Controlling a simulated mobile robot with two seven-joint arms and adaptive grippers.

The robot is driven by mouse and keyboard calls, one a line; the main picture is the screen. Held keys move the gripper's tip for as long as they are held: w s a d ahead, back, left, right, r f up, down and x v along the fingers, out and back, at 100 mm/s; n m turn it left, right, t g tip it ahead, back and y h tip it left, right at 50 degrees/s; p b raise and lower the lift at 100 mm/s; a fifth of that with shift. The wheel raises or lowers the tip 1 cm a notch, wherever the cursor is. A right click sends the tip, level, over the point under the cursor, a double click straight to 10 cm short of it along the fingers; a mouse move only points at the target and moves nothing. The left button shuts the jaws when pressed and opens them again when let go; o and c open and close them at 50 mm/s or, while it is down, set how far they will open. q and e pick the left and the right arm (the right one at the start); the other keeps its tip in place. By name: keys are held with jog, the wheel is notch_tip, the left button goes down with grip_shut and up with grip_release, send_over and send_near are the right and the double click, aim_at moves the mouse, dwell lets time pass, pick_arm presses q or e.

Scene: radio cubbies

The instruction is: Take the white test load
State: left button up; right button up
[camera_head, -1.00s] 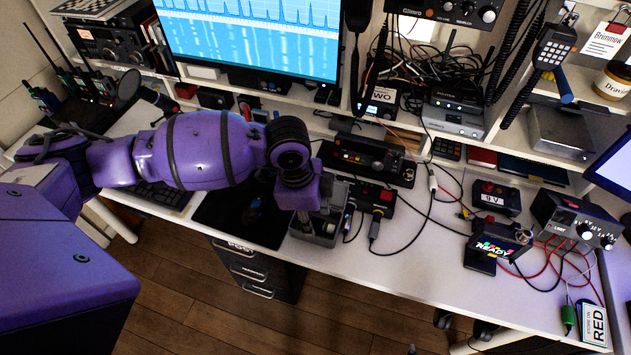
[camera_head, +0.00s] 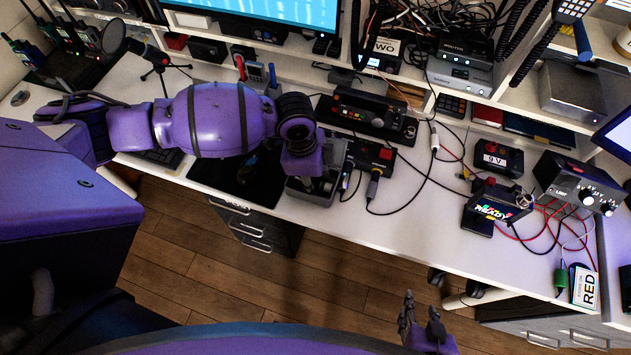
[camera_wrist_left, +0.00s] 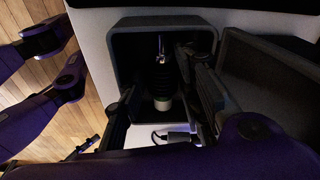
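A small part with a black ribbed body, a white band and a metal tip, which looks like the white test load (camera_wrist_left: 162,104), stands inside a grey open bin (camera_wrist_left: 118,50) in the left wrist view. The bin (camera_head: 312,196) also shows in the head view, at the desk's front edge. My left gripper (camera_wrist_left: 160,80) points down into the bin, its dark fingers apart on both sides of the load. I cannot tell whether they touch it. In the head view my left gripper (camera_head: 322,182) is mostly hidden by its wrist. My right gripper (camera_head: 420,318) is open and empty, low in front of the desk.
A black box with a red button (camera_head: 374,157) and cables sits just right of the bin. A radio unit (camera_head: 365,115) stands behind it. A READY box (camera_head: 496,206) and a knobbed supply (camera_head: 578,185) with wires are at right. The desk's middle front is fairly clear.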

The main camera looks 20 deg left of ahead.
aim_at(314, 181)
pick_arm(q)
jog(key=shift+c, duration=0.7)
grip_shut()
jog(key=shift+r, duration=0.55)
notch_tip(314, 181, up, 2)
jog(key=shift+r, duration=0.2)
jog(key=s+d+r+p, duration=0.1)
jog(key=s+d+r, duration=0.6)
jog(key=s+r, duration=0.2)
jog(key=s, duration=0.2)
jog(key=shift+s+d+r+p, duration=0.3)
jog(key=shift+d, duration=0.05)
